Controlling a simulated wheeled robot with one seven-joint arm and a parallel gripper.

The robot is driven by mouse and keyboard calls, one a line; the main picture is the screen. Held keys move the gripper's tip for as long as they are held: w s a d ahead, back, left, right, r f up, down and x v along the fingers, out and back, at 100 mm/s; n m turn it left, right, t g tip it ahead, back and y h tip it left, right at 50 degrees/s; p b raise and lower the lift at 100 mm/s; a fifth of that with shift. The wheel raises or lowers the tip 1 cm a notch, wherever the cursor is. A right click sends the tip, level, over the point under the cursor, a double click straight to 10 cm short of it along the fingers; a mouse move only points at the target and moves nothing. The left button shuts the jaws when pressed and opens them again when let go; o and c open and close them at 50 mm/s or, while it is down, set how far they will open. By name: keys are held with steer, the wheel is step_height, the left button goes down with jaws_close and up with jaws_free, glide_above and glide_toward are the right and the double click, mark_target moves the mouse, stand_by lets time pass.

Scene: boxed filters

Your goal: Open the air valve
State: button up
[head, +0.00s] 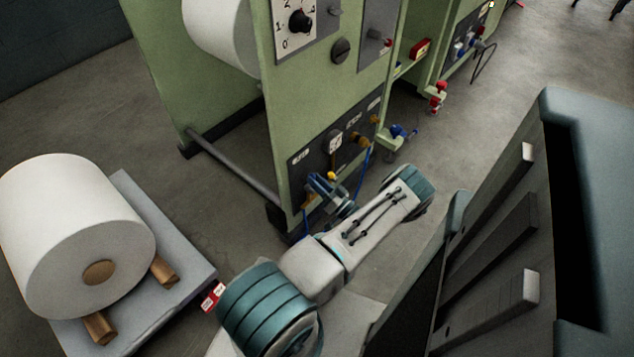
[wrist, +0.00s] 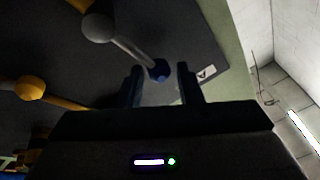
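The dark valve panel (head: 300,163) sits low on the green machine, with a round white gauge (head: 334,142) and brass-coloured fittings (head: 364,140). In the wrist view, a grey lever (wrist: 131,51) runs from a pale round boss (wrist: 98,27) to a blue knob (wrist: 158,71). It looks like the air valve's handle; no label confirms this. My gripper (wrist: 159,68) is open, its two dark fingers apart on either side of the blue knob; contact cannot be told. In the head view, my gripper (head: 322,183) is at the panel's lower edge and hides part of it.
A yellow ball-ended fitting (wrist: 30,88) is at the left in the wrist view. A blue hose (head: 363,173) hangs beside my gripper. A large white roll (head: 75,225) lies on a grey platform (head: 190,262) at left. Open floor (head: 215,195) lies between platform and machine.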

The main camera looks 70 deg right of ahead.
steer(key=shift+o, duration=0.6)
steer(key=p+v, duration=0.1)
steer(key=v, duration=1.2)
steer(key=shift+s, duration=0.35)
steer(key=shift+a+f, duration=0.1)
